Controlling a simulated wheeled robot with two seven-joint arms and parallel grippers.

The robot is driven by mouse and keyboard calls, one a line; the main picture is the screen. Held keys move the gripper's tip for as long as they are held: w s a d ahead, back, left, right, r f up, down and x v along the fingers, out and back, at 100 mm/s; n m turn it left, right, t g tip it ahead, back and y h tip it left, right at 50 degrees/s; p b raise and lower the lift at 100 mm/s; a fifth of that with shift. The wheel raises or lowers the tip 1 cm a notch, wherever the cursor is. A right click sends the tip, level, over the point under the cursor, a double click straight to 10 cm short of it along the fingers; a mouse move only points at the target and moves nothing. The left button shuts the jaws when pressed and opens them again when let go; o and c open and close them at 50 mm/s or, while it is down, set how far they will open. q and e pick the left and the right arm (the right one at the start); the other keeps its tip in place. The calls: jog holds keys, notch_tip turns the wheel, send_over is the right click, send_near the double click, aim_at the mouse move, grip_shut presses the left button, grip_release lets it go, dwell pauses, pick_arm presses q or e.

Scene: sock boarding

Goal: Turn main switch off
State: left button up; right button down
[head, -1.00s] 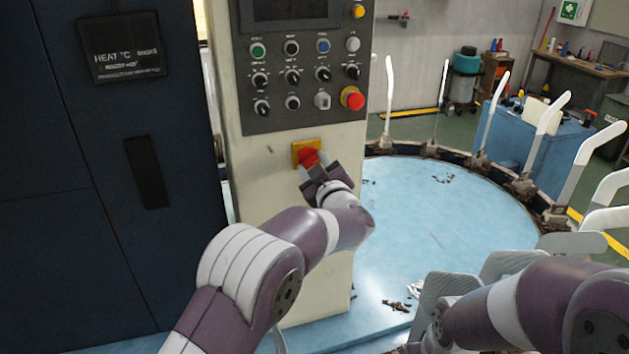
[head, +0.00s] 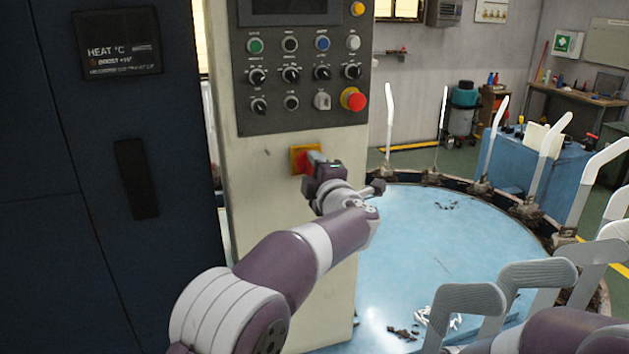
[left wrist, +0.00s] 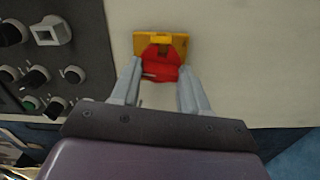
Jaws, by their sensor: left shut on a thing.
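The main switch is a red handle (head: 302,164) on a yellow plate (head: 296,152), on the pale column below the control panel. My left gripper (head: 314,160) reaches it from the right and covers part of it. In the left wrist view the red handle (left wrist: 160,67) sits between the two grey fingers (left wrist: 158,88), with the yellow plate (left wrist: 174,42) behind it. The fingers are shut on the handle. The handle's exact angle is hard to tell. My right gripper is out of view; only part of that arm shows at the bottom right.
The control panel (head: 304,117), with knobs and a red emergency button (head: 353,99), is just above the switch. A dark heat cabinet (head: 107,230) stands left. A round blue table (head: 420,250), ringed by upright white sock boards (head: 390,120), lies to the right.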

pick_arm(q)
jog(key=shift+f+n+b, duration=0.25)
jog(key=shift+n+b, duration=0.25)
jog(key=shift+n, duration=0.3)
jog(key=o, duration=1.1)
jog(key=shift+c, duration=0.2)
jog(key=shift+s+r, duration=0.1)
jog(key=shift+r, duration=0.05)
jog(key=b+v, duration=0.3)
jog(key=v, duration=0.9)
jog(key=shift+s, duration=0.35)
